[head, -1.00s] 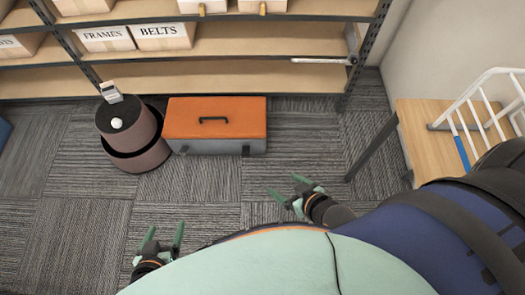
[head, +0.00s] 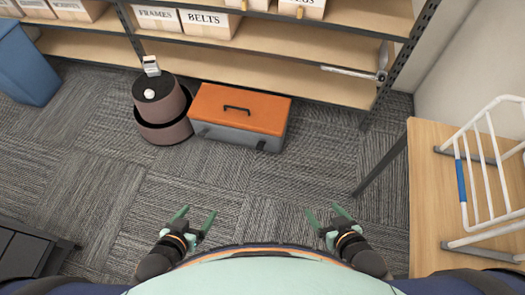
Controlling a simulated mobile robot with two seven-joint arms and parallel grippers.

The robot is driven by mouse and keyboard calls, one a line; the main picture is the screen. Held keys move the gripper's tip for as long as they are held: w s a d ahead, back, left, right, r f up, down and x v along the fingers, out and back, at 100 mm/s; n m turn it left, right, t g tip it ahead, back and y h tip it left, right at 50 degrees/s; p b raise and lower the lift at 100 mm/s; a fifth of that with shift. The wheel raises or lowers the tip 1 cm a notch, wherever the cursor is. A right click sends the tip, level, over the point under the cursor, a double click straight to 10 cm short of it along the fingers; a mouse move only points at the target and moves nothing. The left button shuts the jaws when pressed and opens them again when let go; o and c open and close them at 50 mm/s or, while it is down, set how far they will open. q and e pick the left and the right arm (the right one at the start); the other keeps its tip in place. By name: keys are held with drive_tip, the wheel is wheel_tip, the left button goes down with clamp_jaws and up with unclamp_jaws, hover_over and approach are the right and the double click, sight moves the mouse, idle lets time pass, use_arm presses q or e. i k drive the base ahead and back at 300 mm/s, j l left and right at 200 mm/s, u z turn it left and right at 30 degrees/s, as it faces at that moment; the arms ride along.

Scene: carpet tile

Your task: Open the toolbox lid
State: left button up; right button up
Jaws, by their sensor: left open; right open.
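The toolbox (head: 214,133) sits on the carpet in front of the shelf, with a grey body and an orange lid (head: 262,113). The lid is closed, and a black handle (head: 237,109) lies on its top. Dark latches show on its front side. My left gripper (head: 194,219) is open and empty, low in the picture, below the toolbox and apart from it. My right gripper (head: 326,217) is open and empty, to the lower right of the toolbox and also apart from it.
A round brown two-tier container (head: 163,112) stands close at the toolbox's left. The shelf (head: 250,56) with labelled boxes runs behind. A wooden table (head: 437,192) with a white rack (head: 480,159) is at right. A blue bin (head: 24,66) is far left. Carpet before the toolbox is clear.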

sight(239, 105)
drive_tip(key=i+j, duration=0.35)
drive_tip(key=i, duration=0.15)
drive_tip(key=i+j, duration=0.35)
drive_tip(key=i, duration=0.15)
